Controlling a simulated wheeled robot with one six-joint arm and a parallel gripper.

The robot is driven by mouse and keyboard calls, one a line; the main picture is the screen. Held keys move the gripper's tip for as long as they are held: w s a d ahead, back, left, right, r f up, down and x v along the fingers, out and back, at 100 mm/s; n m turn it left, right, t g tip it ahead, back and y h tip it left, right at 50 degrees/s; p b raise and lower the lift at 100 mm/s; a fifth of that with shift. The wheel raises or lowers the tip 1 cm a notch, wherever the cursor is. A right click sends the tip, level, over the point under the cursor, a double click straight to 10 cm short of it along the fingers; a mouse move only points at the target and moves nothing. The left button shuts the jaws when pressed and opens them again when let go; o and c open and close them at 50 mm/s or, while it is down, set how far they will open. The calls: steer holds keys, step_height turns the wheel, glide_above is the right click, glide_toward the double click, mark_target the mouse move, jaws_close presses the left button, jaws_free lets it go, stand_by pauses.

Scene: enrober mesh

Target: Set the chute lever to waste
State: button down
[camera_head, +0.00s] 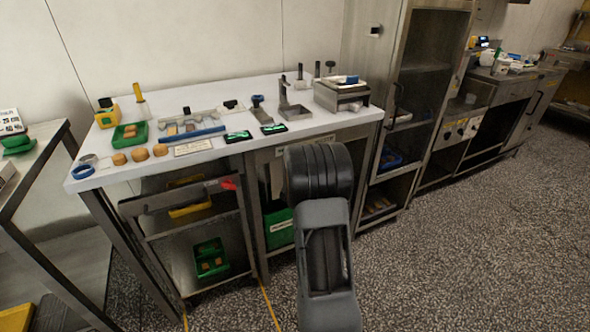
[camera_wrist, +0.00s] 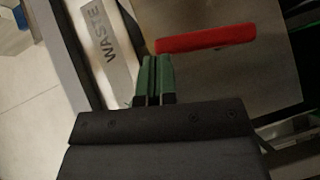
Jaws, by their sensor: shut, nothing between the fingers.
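The red chute lever (camera_wrist: 205,38) lies as a bar across the upper middle of the wrist view, over a flat brownish-grey metal surface. A pale plate lettered WASTE (camera_wrist: 95,35) is to its left. My gripper (camera_wrist: 152,60) has green fingers pressed together with nothing between them. Its tips are close to the lever's left end; I cannot tell whether they touch it. In the head view a small red piece (camera_head: 229,184) shows under the worktop, left of my arm; it may be the lever. My arm hides my gripper there.
A white worktop (camera_head: 215,155) carries green trays, round brown pieces, tools and a metal box (camera_head: 341,95). A green bin (camera_head: 279,228) stands beneath it. A tall steel rack (camera_head: 425,75) stands to the right. The speckled floor at right is clear.

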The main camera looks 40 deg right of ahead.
steer(key=shift+s+d+m+y+p, duration=0.2)
steer(key=shift+d+m+y+p, duration=0.25)
steer(key=shift+d+p, duration=0.35)
steer(key=shift+s+d+m+y+p, duration=0.15)
steer(key=shift+d+m+y+p, duration=0.2)
steer(key=shift+d+y+p, duration=0.3)
steer(key=shift+d, duration=0.15)
steer(key=s+a+r+p, duration=0.5)
steer(key=a, duration=0.5)
steer(key=shift+a+r, duration=0.4)
steer(key=shift+w, duration=0.1)
